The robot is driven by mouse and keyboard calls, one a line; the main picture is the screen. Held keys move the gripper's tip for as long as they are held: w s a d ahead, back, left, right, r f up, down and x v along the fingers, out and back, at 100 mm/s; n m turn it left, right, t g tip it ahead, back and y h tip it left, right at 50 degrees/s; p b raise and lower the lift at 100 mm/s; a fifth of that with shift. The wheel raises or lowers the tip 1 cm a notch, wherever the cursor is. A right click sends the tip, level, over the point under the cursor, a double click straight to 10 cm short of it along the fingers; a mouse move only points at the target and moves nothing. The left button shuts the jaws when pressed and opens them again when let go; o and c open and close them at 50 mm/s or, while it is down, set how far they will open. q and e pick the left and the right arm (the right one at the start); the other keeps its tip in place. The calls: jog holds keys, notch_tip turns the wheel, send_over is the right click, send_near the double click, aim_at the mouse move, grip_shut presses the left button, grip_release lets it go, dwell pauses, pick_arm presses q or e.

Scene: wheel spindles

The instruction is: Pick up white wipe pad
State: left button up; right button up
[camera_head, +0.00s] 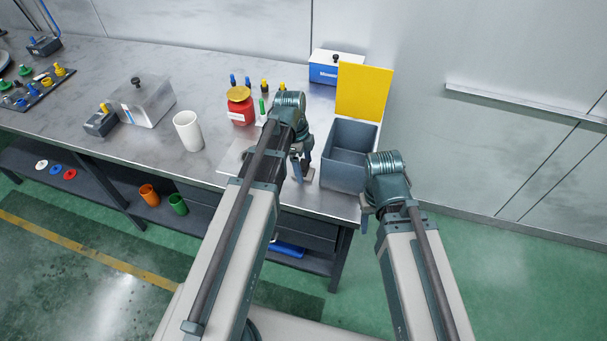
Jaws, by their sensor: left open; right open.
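I cannot make out a separate white wipe pad with certainty. A white-topped box with a blue front (335,70) stands at the back of the bench, with a small dark knob on top. My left gripper (303,173) is over the bench's front part, pointing down, left of the grey bin. It looks open and empty, though its fingers are small in the view. My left arm hides part of the bench and a pale flat plate (235,157) beside it. My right gripper (366,214) is open and empty at the bench's right front corner, near the bin.
The grey open bin (350,155) stands at the bench's right end, with a yellow panel (364,92) behind it. A red jar with a yellow lid (240,105), a white cup (188,131) and a metal box (147,101) stand to the left. Bare bench (75,135) lies at front left.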

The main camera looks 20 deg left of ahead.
pick_arm(q)
jog(key=shift+c, duration=0.3)
pick_arm(e)
jog(key=shift+r, duration=0.1)
pick_arm(q)
jog(key=c, duration=1.3)
jog(key=shift+o, duration=0.2)
jog(key=shift+r, duration=0.1)
